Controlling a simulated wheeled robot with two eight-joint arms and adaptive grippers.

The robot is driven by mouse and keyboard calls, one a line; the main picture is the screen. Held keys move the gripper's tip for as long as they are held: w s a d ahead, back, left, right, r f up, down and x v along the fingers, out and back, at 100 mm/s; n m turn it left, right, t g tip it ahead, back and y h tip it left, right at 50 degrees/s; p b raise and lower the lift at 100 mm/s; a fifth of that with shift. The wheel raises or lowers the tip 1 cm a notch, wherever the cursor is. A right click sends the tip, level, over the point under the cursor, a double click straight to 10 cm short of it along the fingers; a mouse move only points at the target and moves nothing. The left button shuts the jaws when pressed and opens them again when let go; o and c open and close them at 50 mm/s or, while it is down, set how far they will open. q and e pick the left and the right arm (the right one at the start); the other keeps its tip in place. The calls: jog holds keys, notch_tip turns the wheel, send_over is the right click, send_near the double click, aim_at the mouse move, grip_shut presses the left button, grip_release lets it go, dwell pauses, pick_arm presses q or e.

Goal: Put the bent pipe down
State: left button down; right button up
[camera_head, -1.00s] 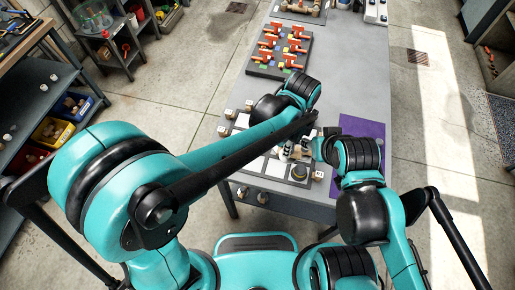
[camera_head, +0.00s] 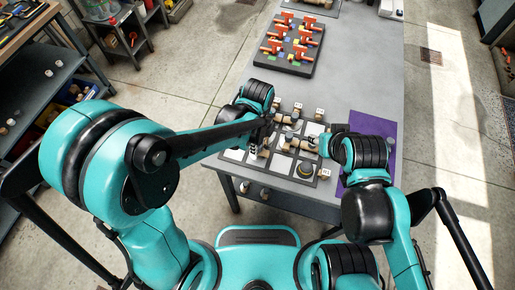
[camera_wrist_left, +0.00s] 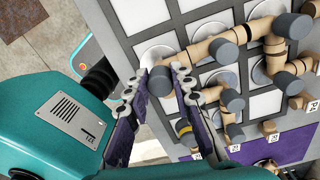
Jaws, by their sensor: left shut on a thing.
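The bent pipe, tan with dark grey ends, shows in the left wrist view (camera_wrist_left: 195,54). One grey end sits between the fingertips of my left gripper (camera_wrist_left: 166,78), which is shut on it. Its tan part runs up and right over the board, close to other pipe pieces, so its full outline and any gap below it are hard to tell. In the head view my left gripper (camera_head: 261,143) is low over the left part of the grid board (camera_head: 237,155). My right gripper (camera_head: 325,145) is at the board's right side; its fingers are too small to read.
Other tan and grey pipe pieces (camera_wrist_left: 272,50) lie on the board's pale squares. A purple mat (camera_head: 373,122) lies right of the board. A dark tray with red valve-like parts (camera_head: 285,64) is farther back. Grey table is bare (camera_head: 350,70) at the back right.

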pick_arm(q)
notch_tip(320, 180, down, 2)
jog(key=shift+f, duration=0.25)
jog(key=shift+b, duration=0.3)
jog(key=shift+f, duration=0.2)
jog(key=c, duration=1.3)
grip_release()
jog(key=shift+r, duration=0.1)
